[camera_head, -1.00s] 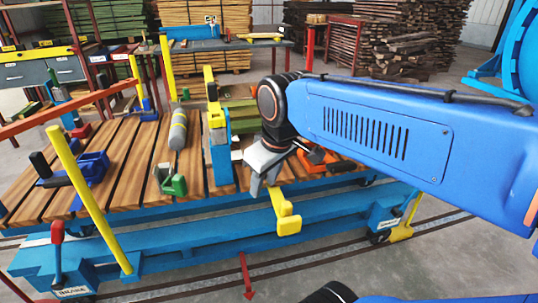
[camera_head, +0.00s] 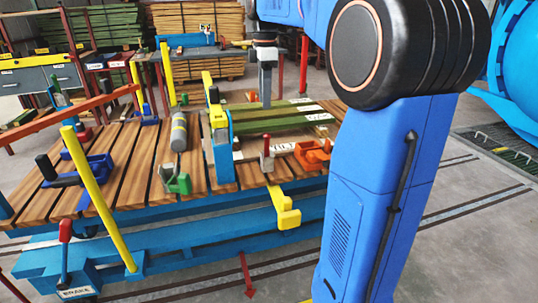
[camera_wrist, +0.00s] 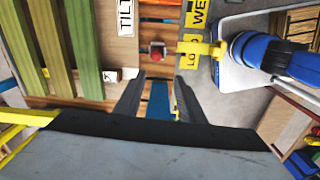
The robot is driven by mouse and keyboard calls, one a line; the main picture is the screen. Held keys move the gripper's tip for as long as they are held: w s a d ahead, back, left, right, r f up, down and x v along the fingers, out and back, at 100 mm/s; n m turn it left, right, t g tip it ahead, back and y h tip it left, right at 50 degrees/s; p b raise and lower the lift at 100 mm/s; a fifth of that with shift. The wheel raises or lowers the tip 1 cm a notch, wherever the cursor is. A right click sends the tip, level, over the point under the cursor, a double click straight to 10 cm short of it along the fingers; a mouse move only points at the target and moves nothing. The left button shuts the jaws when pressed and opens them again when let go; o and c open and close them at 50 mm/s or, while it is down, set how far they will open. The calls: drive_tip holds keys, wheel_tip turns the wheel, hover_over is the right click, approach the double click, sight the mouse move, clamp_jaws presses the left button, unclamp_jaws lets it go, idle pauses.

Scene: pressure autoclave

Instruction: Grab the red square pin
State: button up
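No square pin can be told for sure. A thin red rod with a pointed end (camera_head: 246,276) hangs below the front of the blue cart. A small red-topped lever (camera_head: 267,146) stands beside the TILT label; a red knob (camera_wrist: 157,51) by that label shows in the wrist view. My gripper (camera_head: 265,101) points down over the green planks in the head view, behind the red-topped lever. In the wrist view, its two dark fingers (camera_wrist: 158,88) stand apart with nothing held between them. The knob appears beyond the fingertips, roughly between them.
The slatted wooden cart top (camera_head: 125,160) carries a grey cylinder (camera_head: 178,132), a green clamp (camera_head: 176,181), an orange clamp (camera_head: 313,153) and a blue post (camera_head: 221,155). Yellow poles (camera_head: 97,200) stand along it. A yellow bracket (camera_head: 285,210) juts from its front.

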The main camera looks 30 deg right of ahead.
sight(267, 134)
drive_tip(key=shift+n, duration=0.5)
drive_tip(key=f, duration=0.4)
drive_tip(key=w+d+f, duration=0.1)
drive_tip(key=f, duration=0.6)
drive_tip(key=shift+w+d+f, duration=0.2)
drive_tip(key=shift+d+f, duration=0.1)
drive_tip(key=shift+d, duration=0.05)
drive_tip(key=shift+s+a+f, duration=0.15)
drive_tip(key=shift+f, duration=2.55)
clamp_jaws()
